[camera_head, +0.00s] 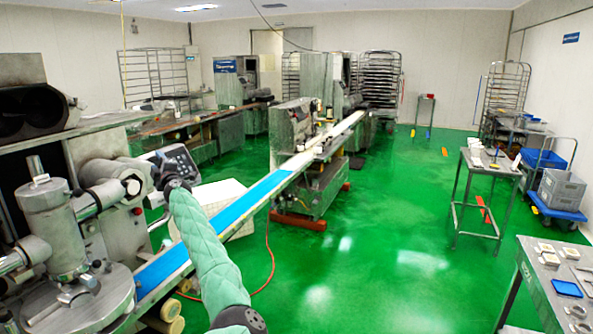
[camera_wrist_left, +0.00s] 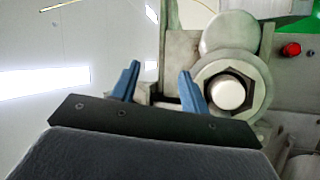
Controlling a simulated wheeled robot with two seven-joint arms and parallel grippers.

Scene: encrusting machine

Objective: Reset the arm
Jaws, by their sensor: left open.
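My left gripper (camera_wrist_left: 158,72) shows in the left wrist view with its two blue fingers apart and nothing between them. A metal machine part with a round white knob and dark hex nut (camera_wrist_left: 228,92) is just beyond and to the right of the fingers. In the head view my left arm, in a green padded sleeve, rises from the bottom middle toward the machine (camera_head: 60,225) at left; its gripper is hard to make out there. I cannot tell whether it touches the machine. My right gripper is not in view.
A blue conveyor belt (camera_head: 165,264) runs from the machine toward the back. A control panel (camera_head: 177,163) is close to my arm. A red button (camera_wrist_left: 291,49) shows at the wrist view's right. Metal tables (camera_head: 487,163) stand at right; the green floor (camera_head: 390,240) between is open.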

